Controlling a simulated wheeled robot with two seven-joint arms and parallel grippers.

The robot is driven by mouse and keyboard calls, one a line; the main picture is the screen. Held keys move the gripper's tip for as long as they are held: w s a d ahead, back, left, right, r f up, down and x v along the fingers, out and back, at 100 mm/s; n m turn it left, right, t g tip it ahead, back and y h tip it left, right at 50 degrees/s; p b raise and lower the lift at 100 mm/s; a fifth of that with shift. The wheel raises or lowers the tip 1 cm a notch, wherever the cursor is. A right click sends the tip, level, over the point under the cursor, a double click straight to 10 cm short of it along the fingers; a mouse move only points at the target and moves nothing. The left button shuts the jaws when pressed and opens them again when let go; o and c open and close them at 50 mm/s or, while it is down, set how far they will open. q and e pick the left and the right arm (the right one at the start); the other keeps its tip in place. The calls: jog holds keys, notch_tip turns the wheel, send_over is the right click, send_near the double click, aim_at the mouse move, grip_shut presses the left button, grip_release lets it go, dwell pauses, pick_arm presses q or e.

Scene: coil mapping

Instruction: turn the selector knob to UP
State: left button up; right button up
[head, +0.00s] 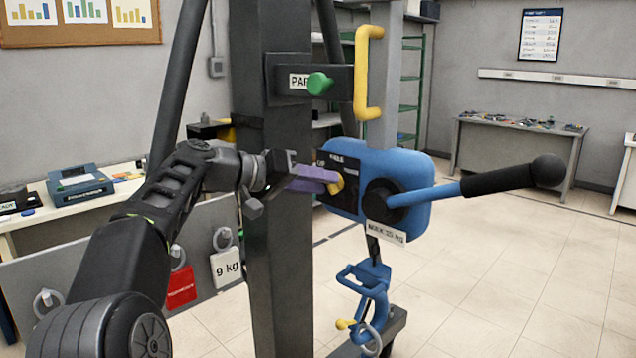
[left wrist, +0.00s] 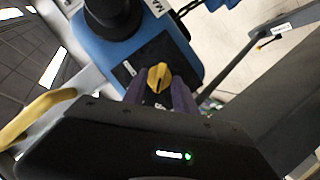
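The selector knob is a small yellow knob (head: 337,183) on the black panel (head: 345,163) at the left of the blue hoist housing (head: 420,205). A label reading UP is partly visible on the panel. My left gripper (head: 325,181), with purple fingers, reaches the knob from the left. In the left wrist view the yellow knob (left wrist: 159,77) lies between the two purple fingertips (left wrist: 160,92), one on each side. I cannot tell whether the fingers touch it. My right gripper is in neither view.
A blue lever with a black grip (head: 500,181) sticks out to the right of the housing. A blue hook (head: 368,295) hangs below. A dark post (head: 270,200) stands beside my left gripper, with a green knob (head: 318,83) and a yellow handle (head: 362,75) above.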

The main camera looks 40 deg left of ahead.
pick_arm(q)
jog(key=v, duration=0.8)
jog(key=shift+b, duration=0.4)
jog(key=shift+w, duration=0.1)
